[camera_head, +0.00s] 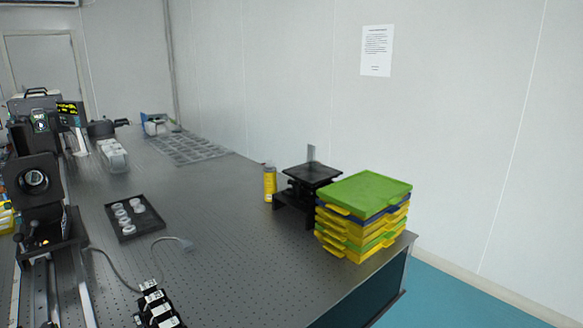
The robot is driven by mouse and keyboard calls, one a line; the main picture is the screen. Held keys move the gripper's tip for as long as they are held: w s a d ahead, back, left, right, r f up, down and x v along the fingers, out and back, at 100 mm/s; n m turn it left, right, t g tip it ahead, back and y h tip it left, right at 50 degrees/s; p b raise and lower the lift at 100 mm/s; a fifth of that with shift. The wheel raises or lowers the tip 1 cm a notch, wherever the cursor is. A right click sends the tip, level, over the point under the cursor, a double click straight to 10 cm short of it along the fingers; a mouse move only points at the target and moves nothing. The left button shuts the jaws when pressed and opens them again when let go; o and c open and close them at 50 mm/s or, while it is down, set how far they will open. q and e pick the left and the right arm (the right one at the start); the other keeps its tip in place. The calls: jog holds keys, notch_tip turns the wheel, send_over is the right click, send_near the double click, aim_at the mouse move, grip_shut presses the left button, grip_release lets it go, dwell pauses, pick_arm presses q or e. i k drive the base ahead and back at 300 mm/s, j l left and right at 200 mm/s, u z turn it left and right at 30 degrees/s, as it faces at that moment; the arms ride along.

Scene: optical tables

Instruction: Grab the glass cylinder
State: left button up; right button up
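A small, upright, greyish see-through piece (311,153) stands on top of a black lab jack (312,174) near the table's far right edge. It looks like the glass cylinder, but it is too small to be sure of its shape. A yellow cylindrical container (269,183) stands upright on the table just left of the jack. Neither of my grippers shows in the head view.
A stack of green, blue and yellow trays (365,192) stands right of the jack, at the optical table's (225,225) corner. A black tray (152,223) holds several white round parts. Optical equipment (37,181) stands left. The table's middle is clear.

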aim_at(312, 163)
jog(key=i+l+u, duration=0.15)
jog(key=u, duration=0.25)
jog(key=i+l+u, duration=0.1)
jog(key=l+u, duration=0.15)
jog(key=u, duration=0.2)
jog(key=l+u, duration=0.25)
jog(key=u, duration=0.15)
jog(key=i+l+u, duration=0.1)
jog(key=l+u, duration=0.2)
jog(key=l, duration=1.15)
jog(key=l+u, duration=0.25)
jog(key=l, duration=1.2)
